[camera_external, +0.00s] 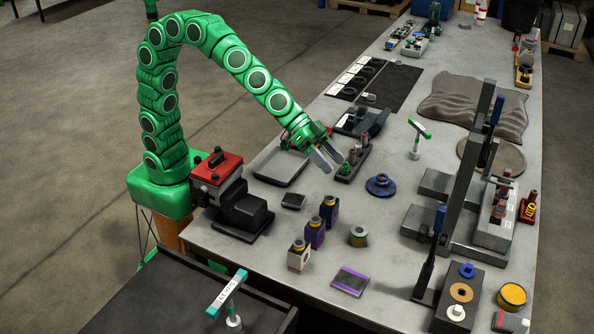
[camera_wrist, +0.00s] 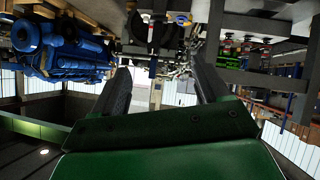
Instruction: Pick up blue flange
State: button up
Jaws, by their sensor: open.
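The blue flange (camera_external: 381,186) lies flat on the grey workbench (camera_external: 330,260), near its middle, with a raised hub at its centre. My gripper (camera_external: 330,160) is up and to the left of the flange, above the bench and apart from it. Its jaws are open with nothing between them. In the wrist view my gripper (camera_wrist: 160,85) shows its two fingers spread. That view looks out across the hall, and I cannot make out the flange in it.
A dark block with pegs (camera_external: 352,163) stands between my gripper and the flange. A green T-handled tool (camera_external: 419,130) stands behind the flange. Several small bottles (camera_external: 314,232) and a tin (camera_external: 358,236) stand in front. A tall dark press frame (camera_external: 468,180) rises at right.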

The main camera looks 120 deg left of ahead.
aim_at(382, 177)
jog(key=w+a+f+n+t+y, duration=0.1)
jog(key=w+a+f+n+y, duration=0.15)
jog(key=w+a+y, duration=0.35)
jog(key=w+a+f+n+y, duration=0.2)
jog(key=w+a+n, duration=0.25)
jog(key=a, duration=0.25)
jog(key=s+a+f+n+g+y, duration=0.1)
jog(key=s+a+f+g+y, duration=0.1)
jog(key=a+f, duration=0.2)
jog(key=s+a+f+n+g+y, duration=0.1)
jog(key=a+f+n+g+y, duration=0.1)
jog(key=a+f, duration=0.3)
jog(key=s+a+f+n+g+y, duration=0.2)
jog(key=a+f+g, duration=0.1)
jog(key=f, duration=0.7)
jog(key=shift+s+a+f+g, duration=0.15)
jog(key=shift+s+a+f, duration=0.05)
jog(key=shift+a, duration=0.25)
jog(key=shift+s+a+f+g, duration=0.15)
jog(key=shift+a, duration=0.3)
jog(key=shift+x, duration=2.55)
grip_shut()
